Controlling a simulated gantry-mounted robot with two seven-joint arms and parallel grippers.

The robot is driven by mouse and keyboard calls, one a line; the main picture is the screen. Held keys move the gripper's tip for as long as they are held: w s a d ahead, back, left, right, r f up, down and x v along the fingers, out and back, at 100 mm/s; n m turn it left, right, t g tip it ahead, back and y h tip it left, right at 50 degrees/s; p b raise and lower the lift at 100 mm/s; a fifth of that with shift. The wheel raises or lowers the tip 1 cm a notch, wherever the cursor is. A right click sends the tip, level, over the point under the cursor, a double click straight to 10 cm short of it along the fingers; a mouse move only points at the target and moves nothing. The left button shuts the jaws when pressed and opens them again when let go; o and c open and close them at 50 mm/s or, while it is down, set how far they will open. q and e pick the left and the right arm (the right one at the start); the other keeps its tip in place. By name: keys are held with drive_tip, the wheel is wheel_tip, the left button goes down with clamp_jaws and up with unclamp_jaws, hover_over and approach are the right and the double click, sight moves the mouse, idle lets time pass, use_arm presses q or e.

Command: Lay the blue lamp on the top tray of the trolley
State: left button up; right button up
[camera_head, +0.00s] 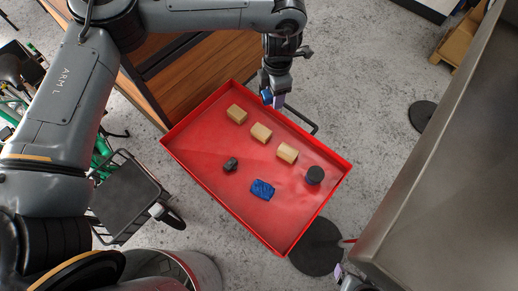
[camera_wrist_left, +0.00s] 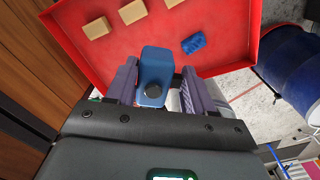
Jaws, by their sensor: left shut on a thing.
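The blue lamp (camera_wrist_left: 156,62) is a small blue block with a round dark knob. It sits between the purple fingers of my left gripper (camera_wrist_left: 158,88), which is shut on it. In the head view the left gripper (camera_head: 273,98) hangs at the far rim of the red top tray (camera_head: 205,160), with a bit of the blue lamp (camera_head: 266,96) showing. In the wrist view the lamp overlaps the tray's red floor (camera_wrist_left: 225,25); its exact height above the tray is unclear. A small part of my right gripper (camera_head: 345,278) seems to show at the bottom edge, too cropped to judge.
On the tray are three wooden blocks (camera_head: 261,132), a small dark piece (camera_head: 230,164), a blue textured item (camera_head: 262,189) and a black cylinder (camera_head: 314,175). Bare tray floor lies between them. A grey metal surface (camera_head: 440,170) stands right; a wooden-sided box (camera_head: 195,75) stands behind left.

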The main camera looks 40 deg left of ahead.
use_arm(q)
drive_tip(key=s+a+f+n+b, duration=0.2)
drive_tip(key=f+n, duration=0.1)
drive_tip(key=f, duration=0.5)
drive_tip(key=s+a+f+n+b, duration=0.2)
drive_tip(key=f+n, duration=0.2)
drive_tip(key=f, duration=0.4)
drive_tip(key=n+b, duration=0.4)
drive_tip(key=b, duration=0.4)
hover_over(209, 145)
drive_tip(key=d, duration=0.1)
wheel_tip(209, 145, down, 18)
drive_tip(key=shift+d+r, duration=0.15)
drive_tip(key=shift+r, duration=0.1)
drive_tip(key=shift+a+f, duration=0.2)
drive_tip(key=shift+a, duration=0.35)
drive_tip(key=shift+f, duration=2)
drive_tip(key=shift+f, duration=0.15)
